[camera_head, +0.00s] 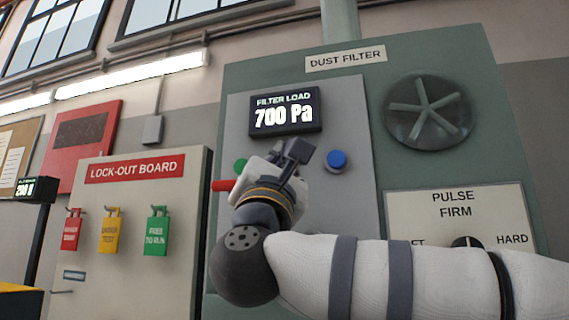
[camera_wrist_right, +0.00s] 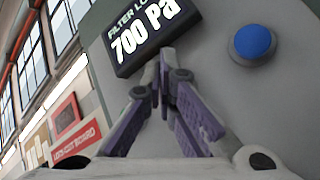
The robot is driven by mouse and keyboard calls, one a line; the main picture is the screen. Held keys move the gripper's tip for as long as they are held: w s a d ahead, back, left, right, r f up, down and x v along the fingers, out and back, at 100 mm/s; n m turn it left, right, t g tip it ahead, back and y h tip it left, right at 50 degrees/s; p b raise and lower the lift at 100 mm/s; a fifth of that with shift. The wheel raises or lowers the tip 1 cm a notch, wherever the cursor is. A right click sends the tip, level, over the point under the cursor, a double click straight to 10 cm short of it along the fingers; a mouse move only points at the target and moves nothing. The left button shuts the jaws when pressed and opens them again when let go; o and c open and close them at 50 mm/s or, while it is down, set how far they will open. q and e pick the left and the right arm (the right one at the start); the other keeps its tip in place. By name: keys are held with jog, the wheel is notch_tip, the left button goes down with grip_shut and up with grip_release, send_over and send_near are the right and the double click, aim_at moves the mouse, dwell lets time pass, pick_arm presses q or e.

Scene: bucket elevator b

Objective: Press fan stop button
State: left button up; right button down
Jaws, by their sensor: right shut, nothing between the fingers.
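A dust filter panel (camera_head: 355,205) carries a green button (camera_head: 240,165), a red part (camera_head: 222,185) and a blue button (camera_head: 337,160). The red part juts out left of my right gripper, and its labels are hidden, so I cannot tell for sure that it is the fan stop button. My right gripper (camera_head: 297,150) is shut and empty in front of the panel, below the display and left of the blue button. In the right wrist view its closed fingers (camera_wrist_right: 168,65) point up toward the display, with the blue button (camera_wrist_right: 254,41) at the right. My left gripper is not in view.
The filter load display (camera_head: 285,112) reads 700 Pa above my gripper. A fan (camera_head: 428,112) and a pulse dial plate (camera_head: 455,212) are to the right. A lock-out board (camera_head: 135,225) with red, yellow and green tags stands at the left.

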jog(key=shift+w, duration=0.25)
jog(key=shift+w+d, duration=0.25)
jog(key=shift+w, duration=0.35)
dwell(0.7)
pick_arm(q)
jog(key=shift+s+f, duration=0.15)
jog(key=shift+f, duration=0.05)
pick_arm(e)
jog(key=shift+s+a, duration=0.15)
jog(key=shift+s, duration=0.4)
jog(key=shift+s+a, duration=0.15)
jog(key=shift+s, duration=0.35)
pick_arm(q)
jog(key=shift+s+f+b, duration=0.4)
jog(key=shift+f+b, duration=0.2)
jog(key=shift+b, duration=0.25)
pick_arm(e)
jog(key=s+a, duration=0.2)
jog(key=s, duration=0.3)
jog(key=shift+s, duration=0.35)
